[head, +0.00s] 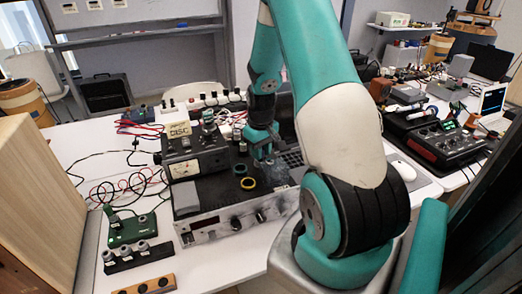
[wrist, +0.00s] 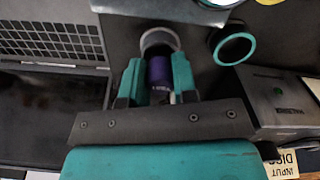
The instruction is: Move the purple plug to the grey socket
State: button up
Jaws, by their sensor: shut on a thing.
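The purple plug (wrist: 159,72) is between the teal fingers of my gripper (wrist: 157,80) in the wrist view, and the gripper is shut on it. The grey socket (wrist: 174,36) is a round grey ring just past the plug's far end. I cannot tell whether the plug touches the socket or sits in its mouth. In the head view my gripper (head: 264,156) is low over the dark top of the equipment box; the plug and grey socket cannot be made out there.
A teal ring socket (wrist: 214,55) stands right of the grey one. In the head view a yellow ring (head: 248,183) is near the box's front. A meter unit marked DISC (head: 185,150) stands left of my gripper. A laptop keyboard (wrist: 50,40) lies at the wrist view's left.

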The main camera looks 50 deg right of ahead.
jog(key=shift+f, duration=0.35)
jog(key=o, duration=0.9)
jog(key=shift+r, duration=0.1)
